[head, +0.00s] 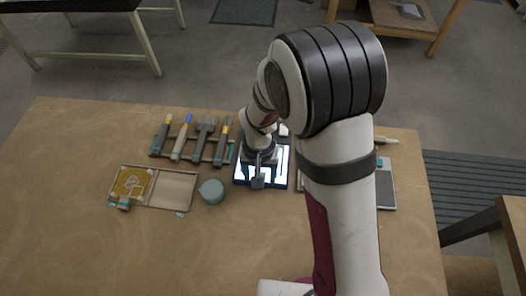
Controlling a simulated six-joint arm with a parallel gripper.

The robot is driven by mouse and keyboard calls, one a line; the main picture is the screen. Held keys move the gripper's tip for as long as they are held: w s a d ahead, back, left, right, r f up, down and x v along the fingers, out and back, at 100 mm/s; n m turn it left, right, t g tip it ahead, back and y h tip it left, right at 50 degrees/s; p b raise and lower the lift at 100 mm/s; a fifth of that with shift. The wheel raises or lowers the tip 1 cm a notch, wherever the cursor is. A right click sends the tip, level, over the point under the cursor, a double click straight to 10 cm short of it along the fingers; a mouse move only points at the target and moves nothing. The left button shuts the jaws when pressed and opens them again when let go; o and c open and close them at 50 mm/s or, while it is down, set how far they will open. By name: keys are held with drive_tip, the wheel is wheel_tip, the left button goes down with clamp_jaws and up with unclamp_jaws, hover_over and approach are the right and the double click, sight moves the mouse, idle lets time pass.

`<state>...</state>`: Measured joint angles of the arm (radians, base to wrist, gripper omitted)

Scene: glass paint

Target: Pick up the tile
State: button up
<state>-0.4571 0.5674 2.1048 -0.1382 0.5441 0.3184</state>
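My gripper (258,182) points down over a lit white panel with a dark blue frame (240,182). Its fingers are small and dark against the glow, and I cannot see whether they are apart or hold anything. I cannot make out a separate tile on the panel; my gripper and arm cover part of it. A flat yellow piece with pale markings (129,183), possibly a tile, lies in the left compartment of a shallow wooden tray (173,188). My gripper is well to the right of that tray.
A rack behind the tray holds several brushes and tools (190,139). A round grey-teal pot (212,191) stands between tray and panel. A grey flat item (386,187) shows right of my arm, which hides much there. The wooden table's front (150,255) is clear.

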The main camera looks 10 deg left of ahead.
drive_tip(key=shift+f, duration=0.6)
clamp_jaws()
drive_tip(key=shift+r, duration=0.1)
